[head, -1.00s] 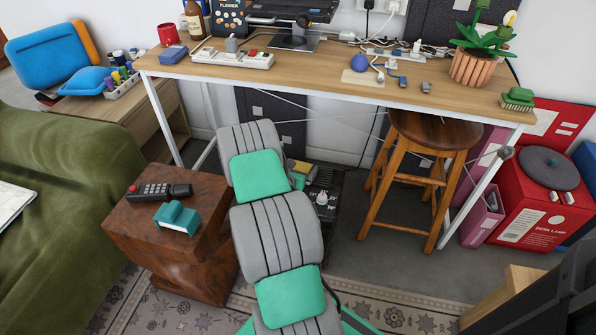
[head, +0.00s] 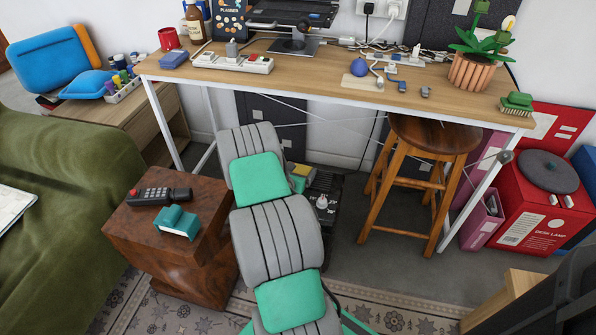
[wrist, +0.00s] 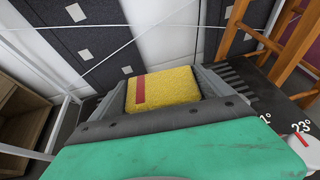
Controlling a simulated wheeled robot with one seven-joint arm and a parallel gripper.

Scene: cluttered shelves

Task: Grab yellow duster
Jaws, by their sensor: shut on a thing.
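The yellow duster (wrist: 162,87) is a yellow block with a red strip on its left part. In the wrist view it sits between the two fingers of my gripper (wrist: 160,92), which is shut on it. In the head view only a small bit of yellow (head: 301,170) shows beside my arm, under the desk. My arm hides most of the gripper there. In the wrist view my gripper's green and dark body covers the lower part of the duster.
A dark box with a white knob (head: 322,203) stands just right of my gripper. A wooden stool (head: 432,135) is further right. The desk (head: 420,100) spans above, its white leg (head: 166,125) at left. A brown side table (head: 150,225) stands left of my arm.

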